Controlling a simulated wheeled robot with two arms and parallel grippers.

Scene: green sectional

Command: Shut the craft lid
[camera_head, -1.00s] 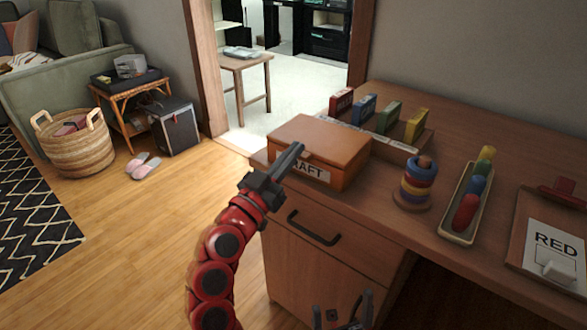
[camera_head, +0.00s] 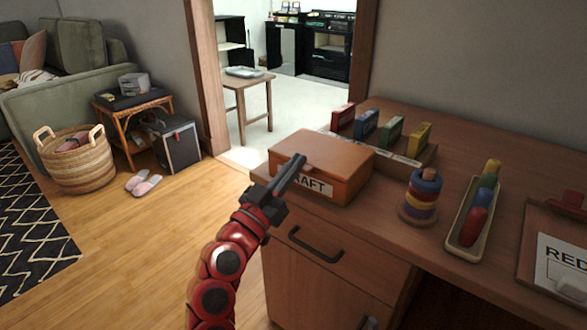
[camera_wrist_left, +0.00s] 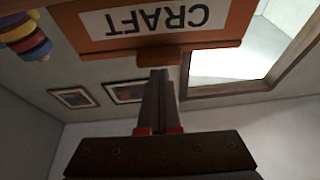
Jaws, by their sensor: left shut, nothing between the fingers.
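The craft box (camera_head: 316,188) is an orange-brown box with a white CRAFT label, at the left end of the desk. Its lid (camera_head: 330,152) lies down flat on the box and looks closed. A small tab sticks out at the lid's front edge. My left gripper (camera_head: 301,160) is shut and empty, with its fingertips at the front edge by the tab, covering part of the label. In the left wrist view the box appears upside down, and the fingertips (camera_wrist_left: 158,73) are close to the tab (camera_wrist_left: 158,57); contact is unclear. Only a sliver, possibly my right gripper, shows at the bottom edge.
The desk (camera_head: 384,202) also holds a row of coloured boxes (camera_head: 389,134), a ring stacker (camera_head: 421,195), a tray of coloured pieces (camera_head: 473,215) and a RED clipboard (camera_head: 535,225). A drawer handle (camera_head: 315,245) sticks out below the craft box.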

